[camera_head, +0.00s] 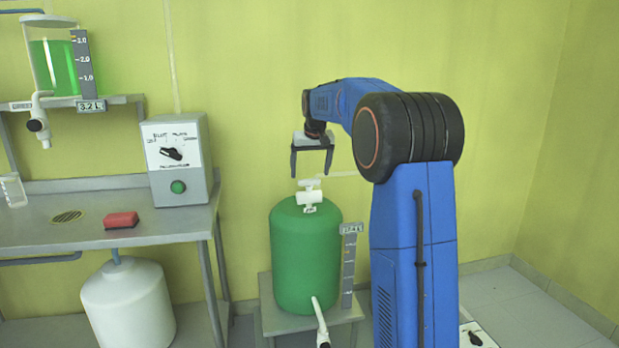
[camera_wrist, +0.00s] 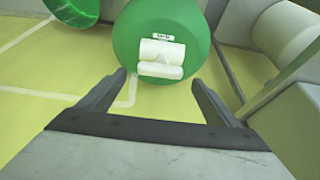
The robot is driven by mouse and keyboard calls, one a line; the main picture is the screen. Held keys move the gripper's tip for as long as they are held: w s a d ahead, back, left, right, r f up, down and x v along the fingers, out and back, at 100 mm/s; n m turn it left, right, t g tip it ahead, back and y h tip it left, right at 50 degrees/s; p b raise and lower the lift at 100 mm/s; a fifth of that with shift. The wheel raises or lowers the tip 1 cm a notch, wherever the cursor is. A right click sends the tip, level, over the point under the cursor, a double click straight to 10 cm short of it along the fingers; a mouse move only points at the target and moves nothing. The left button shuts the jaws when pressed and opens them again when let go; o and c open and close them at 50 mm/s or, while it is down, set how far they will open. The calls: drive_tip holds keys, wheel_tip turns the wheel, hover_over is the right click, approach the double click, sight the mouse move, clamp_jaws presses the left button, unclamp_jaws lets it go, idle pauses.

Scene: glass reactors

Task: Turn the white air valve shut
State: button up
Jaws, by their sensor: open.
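The white air valve (camera_head: 309,195) stands on top of a green tank (camera_head: 304,258) in the head view. Its handle is a white bar on a short white body with a small label. My gripper (camera_head: 312,175) points down just above the valve, open, with nothing between its fingers. In the wrist view the valve (camera_wrist: 161,60) lies ahead of and between the open fingertips (camera_wrist: 160,80), apart from both. The green tank (camera_wrist: 200,20) shows behind it. The handle bar lies crosswise in the wrist view.
The tank stands on a low grey stand (camera_head: 273,315) beside a level scale (camera_head: 348,268). To the left, a metal bench (camera_head: 70,235) holds a control box (camera_head: 178,158) and a red block (camera_head: 121,220). A white tank (camera_head: 128,305) sits under the bench.

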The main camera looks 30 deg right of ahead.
sight(310, 180)
drive_tip(key=shift+x, duration=1.65)
drive_tip(key=shift+c, duration=0.6)
drive_tip(key=c, duration=0.9)
drive_tip(key=shift+c, duration=0.2)
